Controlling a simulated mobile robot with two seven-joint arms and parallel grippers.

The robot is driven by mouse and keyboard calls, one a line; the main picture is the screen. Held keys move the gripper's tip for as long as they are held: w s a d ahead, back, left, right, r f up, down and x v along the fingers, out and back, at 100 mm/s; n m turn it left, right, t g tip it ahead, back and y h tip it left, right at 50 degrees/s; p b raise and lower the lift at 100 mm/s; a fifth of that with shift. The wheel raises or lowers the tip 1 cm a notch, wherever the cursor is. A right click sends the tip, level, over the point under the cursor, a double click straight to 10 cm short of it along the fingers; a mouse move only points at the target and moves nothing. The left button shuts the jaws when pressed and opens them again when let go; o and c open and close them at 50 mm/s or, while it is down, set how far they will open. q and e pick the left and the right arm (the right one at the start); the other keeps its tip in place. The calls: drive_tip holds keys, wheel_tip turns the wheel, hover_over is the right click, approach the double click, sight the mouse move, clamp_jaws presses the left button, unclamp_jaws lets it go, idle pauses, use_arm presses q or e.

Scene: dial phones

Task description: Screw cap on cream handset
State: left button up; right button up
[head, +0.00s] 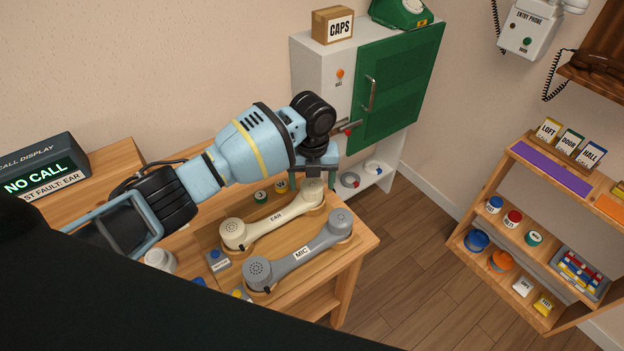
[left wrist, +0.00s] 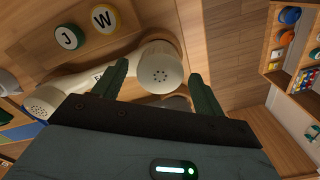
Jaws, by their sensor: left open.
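The cream handset (head: 275,217), labelled EAR, lies on the wooden table beside the grey handset (head: 300,252), labelled MIC. My left gripper (head: 313,180) is over the far right end of the cream handset. In the left wrist view that end of the cream handset (left wrist: 160,68), with a perforated round face, shows between the spread green fingers of my left gripper (left wrist: 162,88). I cannot tell whether the fingers touch it or how tight its cap sits. The handset's other end (left wrist: 40,102) is also perforated. My right gripper does not show.
Round pieces marked J (left wrist: 69,37) and W (left wrist: 104,18) lie close behind the cream handset. A white cabinet with a green door (head: 398,85) stands behind the table. A shelf unit (head: 530,250) is at right; open floor (head: 415,265) lies between.

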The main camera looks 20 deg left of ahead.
use_arm(q)
drive_tip(key=shift+r+p, duration=0.75)
drive_tip(key=shift+r, duration=2.8)
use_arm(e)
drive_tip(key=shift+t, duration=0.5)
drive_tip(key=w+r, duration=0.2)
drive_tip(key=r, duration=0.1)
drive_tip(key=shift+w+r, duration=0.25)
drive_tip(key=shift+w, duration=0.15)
